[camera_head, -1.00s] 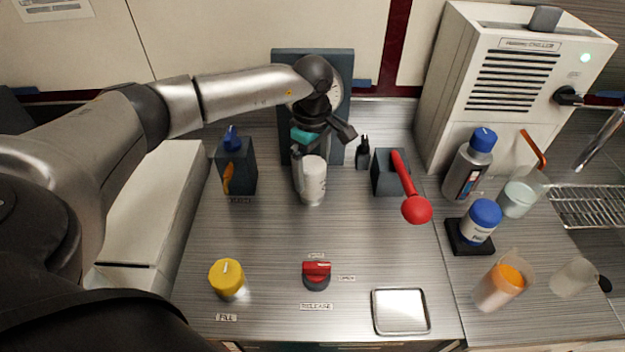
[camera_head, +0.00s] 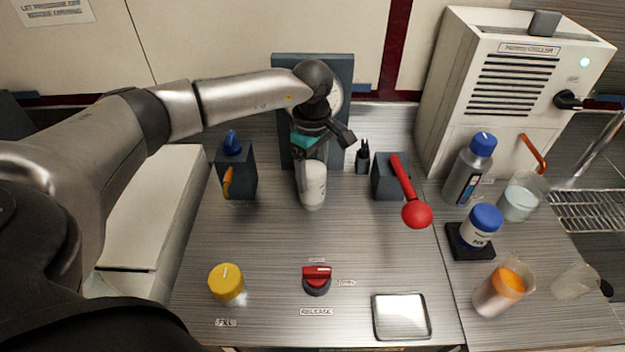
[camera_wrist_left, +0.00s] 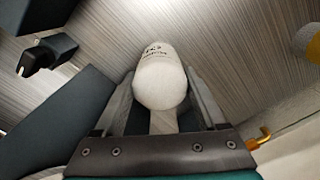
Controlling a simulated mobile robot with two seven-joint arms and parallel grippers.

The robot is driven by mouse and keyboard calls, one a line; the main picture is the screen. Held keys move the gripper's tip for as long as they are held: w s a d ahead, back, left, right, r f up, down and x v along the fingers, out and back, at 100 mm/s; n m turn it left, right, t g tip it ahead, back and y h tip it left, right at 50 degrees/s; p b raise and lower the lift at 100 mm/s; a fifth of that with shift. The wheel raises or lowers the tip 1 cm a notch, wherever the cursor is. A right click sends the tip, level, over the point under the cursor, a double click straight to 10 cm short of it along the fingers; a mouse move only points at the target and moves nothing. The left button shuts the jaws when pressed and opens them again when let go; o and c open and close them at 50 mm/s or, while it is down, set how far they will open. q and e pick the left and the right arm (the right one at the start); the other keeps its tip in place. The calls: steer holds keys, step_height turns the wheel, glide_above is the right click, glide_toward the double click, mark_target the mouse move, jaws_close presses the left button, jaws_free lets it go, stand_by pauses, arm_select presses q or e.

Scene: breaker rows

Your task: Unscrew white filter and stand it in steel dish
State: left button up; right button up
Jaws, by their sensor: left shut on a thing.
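The white filter (camera_head: 313,187) is a small white cylinder with dark print, below my left wrist at the back middle of the bench. In the left wrist view, the filter (camera_wrist_left: 161,80) sits between the two fingers. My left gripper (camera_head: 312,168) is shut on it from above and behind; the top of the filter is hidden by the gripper. I cannot tell whether it is still joined to its mount. The steel dish (camera_head: 402,316) is a shallow, empty square tray at the bench's front right. My right gripper is not in view.
A red-handled lever (camera_head: 416,212) juts forward right of the filter. A yellow knob (camera_head: 226,282) and a red release knob (camera_head: 317,280) stand in front. Bottles and beakers, including an orange-filled one (camera_head: 500,291), crowd the right side. The bench middle is clear.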

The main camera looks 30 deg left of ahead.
arm_select(q)
steer(key=shift+c, duration=1.3)
steer(key=n+p, duration=0.1)
steer(key=n, duration=0.2)
steer(key=n+p, duration=0.1)
steer(key=n, duration=0.3)
steer(key=shift+n, duration=0.3)
steer(key=n+p, duration=0.2)
steer(key=n, duration=0.2)
steer(key=shift+r, duration=0.1)
steer(key=n+p, duration=0.2)
steer(key=n, duration=0.3)
steer(key=shift+n, duration=0.3)
steer(key=o, duration=1.2)
steer(key=shift+c, duration=0.2)
